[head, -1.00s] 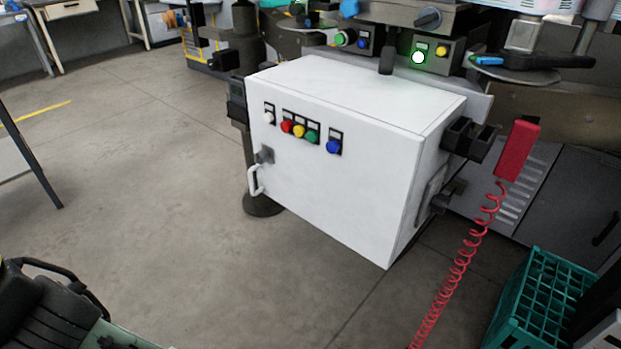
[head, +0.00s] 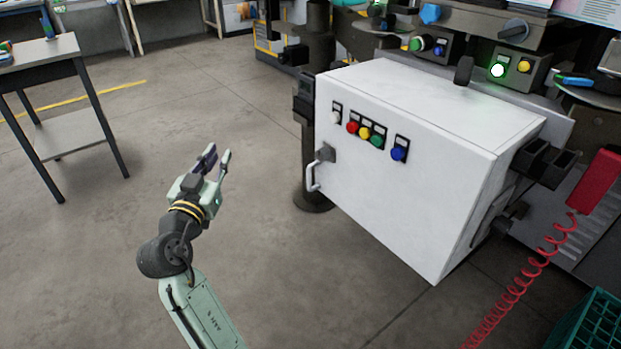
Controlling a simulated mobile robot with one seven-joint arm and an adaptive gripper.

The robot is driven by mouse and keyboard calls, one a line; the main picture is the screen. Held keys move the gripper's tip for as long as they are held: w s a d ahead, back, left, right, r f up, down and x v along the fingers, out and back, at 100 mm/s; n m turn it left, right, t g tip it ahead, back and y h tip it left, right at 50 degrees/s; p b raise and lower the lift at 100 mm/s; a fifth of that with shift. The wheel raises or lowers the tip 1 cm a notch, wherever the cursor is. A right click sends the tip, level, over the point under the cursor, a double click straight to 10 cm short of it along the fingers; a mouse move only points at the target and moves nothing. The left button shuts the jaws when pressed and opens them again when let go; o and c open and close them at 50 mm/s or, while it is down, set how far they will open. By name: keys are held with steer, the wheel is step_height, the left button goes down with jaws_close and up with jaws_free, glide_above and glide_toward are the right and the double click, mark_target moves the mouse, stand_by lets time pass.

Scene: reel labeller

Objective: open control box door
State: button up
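The white control box (head: 410,200) stands right of centre in the head view. Its front door carries a row of white, red, yellow, green and blue buttons, and the door looks shut. A white bar handle (head: 312,178) with a grey latch (head: 326,153) sits at the door's left edge. My gripper (head: 216,156) is to the left of the handle, apart from it, with its fingers pointing up and away from me. The fingers are spread, and nothing shows between them.
A table (head: 40,62) stands at the upper left. A dark post (head: 318,195) rises behind the box's left edge. A red coiled hose (head: 527,275) and a green crate (head: 597,325) are at the lower right. The floor between the table and the box is clear.

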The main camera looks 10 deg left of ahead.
steer(key=w+d+f+m+g+h, duration=0.1)
steer(key=d+f+m+h, duration=0.1)
steer(key=d+f+h, duration=0.3)
steer(key=m+g+h, duration=0.2)
steer(key=m+h, duration=0.2)
steer(key=h, duration=0.1)
glide_toward(309, 187)
step_height(309, 187, up, 2)
steer(key=p+x, duration=0.2)
steer(key=x, duration=0.8)
steer(key=shift+w, duration=0.3)
steer(key=shift+c, duration=0.2)
jaws_close()
